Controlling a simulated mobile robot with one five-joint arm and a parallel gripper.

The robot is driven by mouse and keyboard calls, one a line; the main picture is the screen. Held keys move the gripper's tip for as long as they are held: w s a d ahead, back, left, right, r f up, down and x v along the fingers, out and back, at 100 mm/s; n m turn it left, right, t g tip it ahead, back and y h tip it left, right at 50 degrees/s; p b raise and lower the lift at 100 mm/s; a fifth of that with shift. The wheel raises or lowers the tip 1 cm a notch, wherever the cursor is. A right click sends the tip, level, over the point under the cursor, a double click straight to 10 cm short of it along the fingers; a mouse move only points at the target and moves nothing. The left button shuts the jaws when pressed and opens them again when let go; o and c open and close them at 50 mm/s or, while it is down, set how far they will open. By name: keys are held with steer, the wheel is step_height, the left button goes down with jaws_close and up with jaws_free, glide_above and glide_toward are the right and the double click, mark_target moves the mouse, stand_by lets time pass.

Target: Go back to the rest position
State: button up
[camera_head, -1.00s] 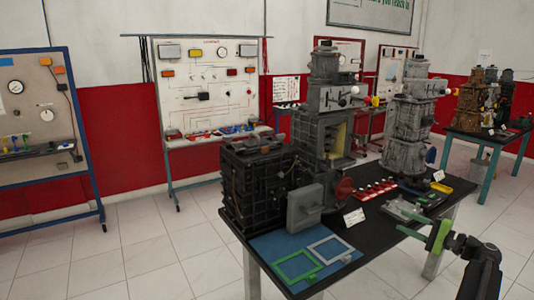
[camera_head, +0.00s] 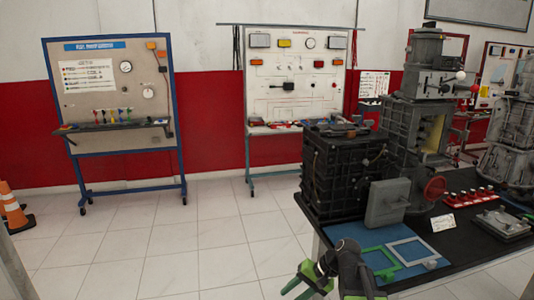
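A blue mat (camera_head: 416,241) on the table bears a green frame (camera_head: 380,262) and a grey frame (camera_head: 411,251). A black engine block (camera_head: 338,175) and a grey engine (camera_head: 412,120) stand behind. Wheeled boards (camera_head: 110,100) stand by the wall. An orange cone (camera_head: 12,207) is far left. The tiled floor (camera_head: 170,245) is clear.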

steer(key=s+d+f+n+g+h, duration=0.1)
steer(key=s+d+f+n+h, duration=0.2)
steer(key=s+d+f+h, duration=0.35)
step_height(320, 180, up, 20)
steer(key=d+p, duration=0.1)
steer(key=p, duration=1.7)
steer(key=shift+s+d+f+h+p, duration=0.2)
steer(key=shift+d+h+p, duration=0.1)
steer(key=shift+h, duration=0.15)
